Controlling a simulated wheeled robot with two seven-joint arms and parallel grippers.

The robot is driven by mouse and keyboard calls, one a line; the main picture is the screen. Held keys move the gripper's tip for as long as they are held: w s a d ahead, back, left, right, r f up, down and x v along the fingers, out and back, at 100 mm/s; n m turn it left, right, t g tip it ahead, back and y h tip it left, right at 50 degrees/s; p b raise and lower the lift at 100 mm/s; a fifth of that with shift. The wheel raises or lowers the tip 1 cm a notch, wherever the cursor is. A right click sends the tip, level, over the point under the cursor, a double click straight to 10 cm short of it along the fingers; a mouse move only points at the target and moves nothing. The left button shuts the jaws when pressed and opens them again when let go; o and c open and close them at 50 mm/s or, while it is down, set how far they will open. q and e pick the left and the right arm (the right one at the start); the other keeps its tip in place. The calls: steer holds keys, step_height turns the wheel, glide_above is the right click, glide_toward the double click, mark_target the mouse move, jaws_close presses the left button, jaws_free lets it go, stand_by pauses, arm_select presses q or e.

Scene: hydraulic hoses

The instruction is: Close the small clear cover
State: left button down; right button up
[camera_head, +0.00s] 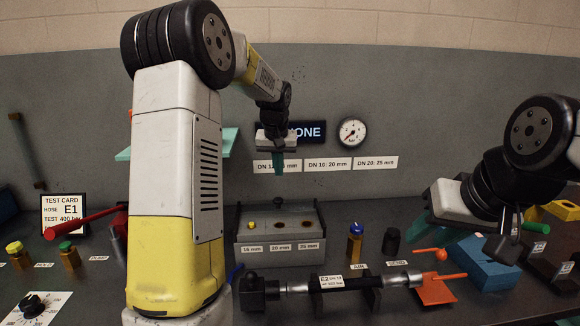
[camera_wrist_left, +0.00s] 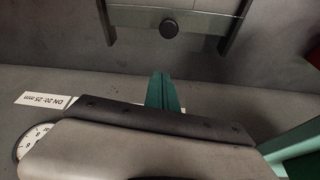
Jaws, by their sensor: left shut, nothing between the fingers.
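The small clear cover seems to stand raised at the back of the grey box with holes (camera_head: 280,252); its see-through panel is hard to make out. A black knob (camera_head: 278,203) sits near its upper edge. In the left wrist view the knob (camera_wrist_left: 168,28) shows on a pale panel between dark side bars. My left gripper (camera_head: 279,172) points down, shut and empty, above and apart from the knob. Its green fingertips (camera_wrist_left: 163,78) also show in the left wrist view. My right gripper (camera_head: 440,242) hangs at the right, far from the cover; its finger gap is unclear.
A hose assembly (camera_head: 330,284) lies on dark supports in front of the box. An orange tray (camera_head: 436,291) and a blue block (camera_head: 485,265) lie further right. A gauge (camera_head: 352,132) is on the wall.

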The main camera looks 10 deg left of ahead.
mark_target(278, 202)
arm_select(q)
steer(key=f, duration=0.2)
steer(key=s+f, duration=0.1)
steer(key=f, duration=0.3)
steer(key=shift+s+d+f, duration=0.1)
steer(key=shift+s+f, duration=0.05)
steer(key=shift+s, duration=0.35)
